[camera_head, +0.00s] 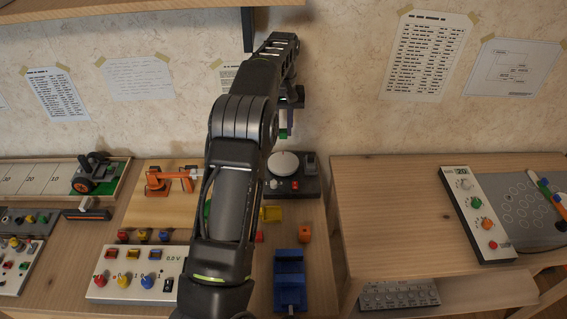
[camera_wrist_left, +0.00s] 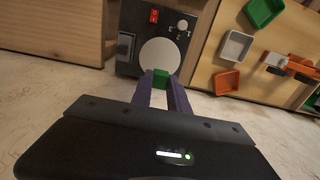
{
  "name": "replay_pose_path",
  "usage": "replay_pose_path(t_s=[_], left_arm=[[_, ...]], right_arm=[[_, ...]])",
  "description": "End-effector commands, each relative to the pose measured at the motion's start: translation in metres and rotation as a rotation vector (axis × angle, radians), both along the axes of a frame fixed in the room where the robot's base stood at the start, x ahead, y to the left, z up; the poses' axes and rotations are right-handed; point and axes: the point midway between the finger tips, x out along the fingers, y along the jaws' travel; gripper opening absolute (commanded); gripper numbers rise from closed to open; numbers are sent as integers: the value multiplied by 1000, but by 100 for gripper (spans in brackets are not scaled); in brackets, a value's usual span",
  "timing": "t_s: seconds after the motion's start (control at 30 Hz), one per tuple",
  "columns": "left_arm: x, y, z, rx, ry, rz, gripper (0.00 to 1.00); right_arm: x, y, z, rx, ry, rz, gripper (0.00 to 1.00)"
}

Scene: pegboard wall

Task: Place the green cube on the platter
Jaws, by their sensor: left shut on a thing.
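The green cube (camera_head: 283,134) is held between the fingertips of my left gripper (camera_head: 286,123), which is shut on it. In the left wrist view the cube (camera_wrist_left: 161,79) shows between the two fingers (camera_wrist_left: 161,88), in front of the platter's near edge. The platter (camera_head: 284,164) is a round pale disc on a dark device. It also shows in the left wrist view (camera_wrist_left: 160,54). In the head view the cube appears above and behind the platter, apart from it; the exact height is hard to tell. My right gripper is out of view.
The dark device (camera_head: 309,187) carries a red button and knobs. Yellow, red and orange small pieces and a blue holder (camera_head: 290,275) lie in front of it. An orange toy arm (camera_head: 166,180) stands to the left. A wooden table (camera_head: 400,200) is at right.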

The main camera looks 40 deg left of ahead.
Motion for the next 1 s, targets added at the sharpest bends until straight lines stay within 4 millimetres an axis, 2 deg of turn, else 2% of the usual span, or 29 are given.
replay_pose_path(t_s=[0.23,0.53,0.87,1.0], left_arm=[[0,-1,-5,-1,1,-2,0],[0,-1,-47,-1,1,-2,0],[0,-1,-51,1,-1,-2,0],[0,-1,-64,-1,1,-2,0]], right_arm=[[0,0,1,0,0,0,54],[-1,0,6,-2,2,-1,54],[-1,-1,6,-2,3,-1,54],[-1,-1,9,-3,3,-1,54]])
